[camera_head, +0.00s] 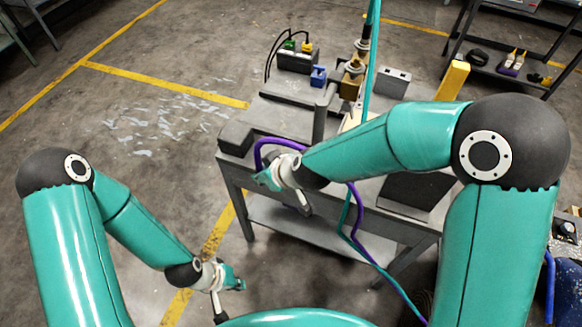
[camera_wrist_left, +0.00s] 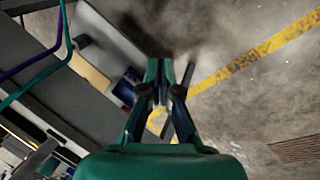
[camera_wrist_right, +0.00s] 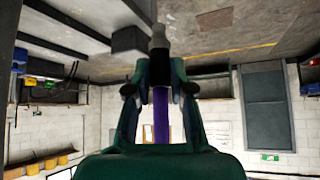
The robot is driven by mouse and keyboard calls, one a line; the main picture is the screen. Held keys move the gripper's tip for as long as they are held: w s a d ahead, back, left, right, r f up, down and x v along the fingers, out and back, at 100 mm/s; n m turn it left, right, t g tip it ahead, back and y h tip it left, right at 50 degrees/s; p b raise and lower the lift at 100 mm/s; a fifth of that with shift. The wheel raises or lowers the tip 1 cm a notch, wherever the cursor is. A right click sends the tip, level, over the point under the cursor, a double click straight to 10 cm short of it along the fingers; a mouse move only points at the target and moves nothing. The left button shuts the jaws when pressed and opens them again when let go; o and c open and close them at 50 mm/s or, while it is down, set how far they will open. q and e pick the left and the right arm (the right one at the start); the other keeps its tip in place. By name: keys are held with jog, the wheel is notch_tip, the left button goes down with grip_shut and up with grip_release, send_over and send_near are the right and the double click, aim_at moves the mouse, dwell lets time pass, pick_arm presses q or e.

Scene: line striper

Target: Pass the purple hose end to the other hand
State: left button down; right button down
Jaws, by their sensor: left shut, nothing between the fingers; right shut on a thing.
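The purple hose (camera_head: 272,143) arcs over my right wrist in the head view and hangs down past the bench's front edge. My right gripper (camera_head: 265,179) is shut on it in front of the bench. In the right wrist view, the purple hose (camera_wrist_right: 161,118) runs between the fingers (camera_wrist_right: 160,75), and its grey end fitting (camera_wrist_right: 158,38) sticks out beyond the fingertips. My left gripper (camera_head: 239,285) is lower, near the floor line and apart from the hose. In the left wrist view its fingers (camera_wrist_left: 167,72) are shut and empty.
The grey workbench (camera_head: 390,228) stands in front of me, with a raised block, a blue item (camera_head: 318,76) and a dark box on it. A teal hose (camera_head: 347,212) hangs beside the purple one. Shelving (camera_head: 505,60) stands at the back right. The floor at left is clear.

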pick_arm(q)
jog(key=c, duration=1.4)
grip_release()
jog(key=n+g+h, duration=0.5)
jog(key=n+h, duration=0.8)
jog(key=h, duration=0.1)
send_near(259, 170)
notch_tip(259, 170, up, 3)
jog(key=w+a, duration=0.1)
jog(key=a, duration=0.1)
jog(key=x, duration=1.2)
jog(key=shift+w+f, duration=0.1)
pick_arm(e)
jog(key=shift+a+n, duration=0.3)
jog(key=shift+a, duration=0.4)
